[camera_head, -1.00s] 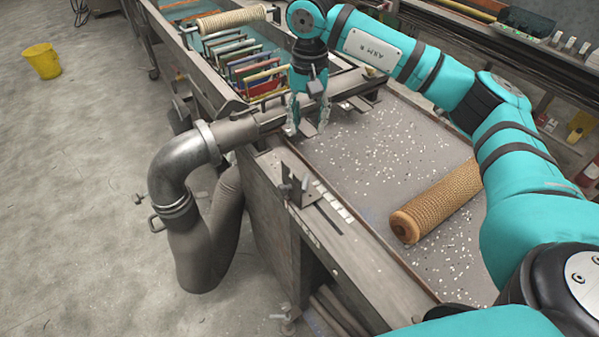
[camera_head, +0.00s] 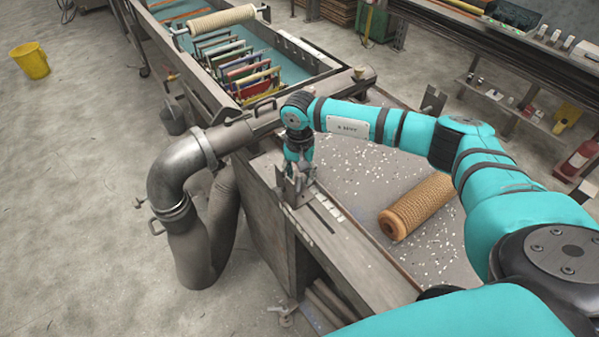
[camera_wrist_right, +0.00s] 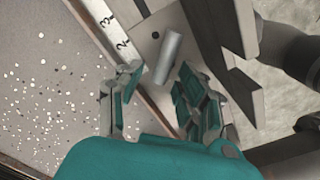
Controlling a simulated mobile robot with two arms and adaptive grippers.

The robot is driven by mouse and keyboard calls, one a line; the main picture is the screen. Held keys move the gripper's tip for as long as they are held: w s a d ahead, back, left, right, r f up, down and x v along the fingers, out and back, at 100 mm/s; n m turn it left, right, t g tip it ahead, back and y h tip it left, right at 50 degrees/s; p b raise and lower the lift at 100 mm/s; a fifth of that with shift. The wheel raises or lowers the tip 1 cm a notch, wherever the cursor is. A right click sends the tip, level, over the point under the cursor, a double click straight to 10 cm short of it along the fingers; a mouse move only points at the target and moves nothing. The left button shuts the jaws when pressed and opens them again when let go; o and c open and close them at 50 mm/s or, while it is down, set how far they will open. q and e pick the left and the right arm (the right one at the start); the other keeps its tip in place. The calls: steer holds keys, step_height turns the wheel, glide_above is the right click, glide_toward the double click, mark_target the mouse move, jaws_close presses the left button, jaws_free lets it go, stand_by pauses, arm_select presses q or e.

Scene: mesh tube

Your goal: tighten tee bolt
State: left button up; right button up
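My right gripper (camera_head: 297,182) is at the upright metal bracket (camera_head: 287,196) on the table's left edge, pointing down. In the right wrist view its two fingers (camera_wrist_right: 158,78) are spread apart. A short light-grey round bar (camera_wrist_right: 170,52), apparently the tee bolt's handle, lies between and just beyond the fingertips, above a flat metal plate (camera_wrist_right: 148,25). I cannot tell whether a fingertip touches it. The bolt's shank is not clear, and in the head view the bolt is hidden or too small to make out. My left gripper is not in view.
A ruler strip (camera_wrist_right: 103,18) runs beside the plate. A tan mesh roll (camera_head: 420,205) lies on the chip-strewn table. A large metal elbow pipe (camera_head: 178,165) stands left of the table. A crossbar with a handle (camera_head: 265,108) and a rack of coloured frames (camera_head: 240,70) are behind.

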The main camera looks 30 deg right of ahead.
steer(key=shift+f, duration=0.15)
jaws_close()
stand_by(0.4)
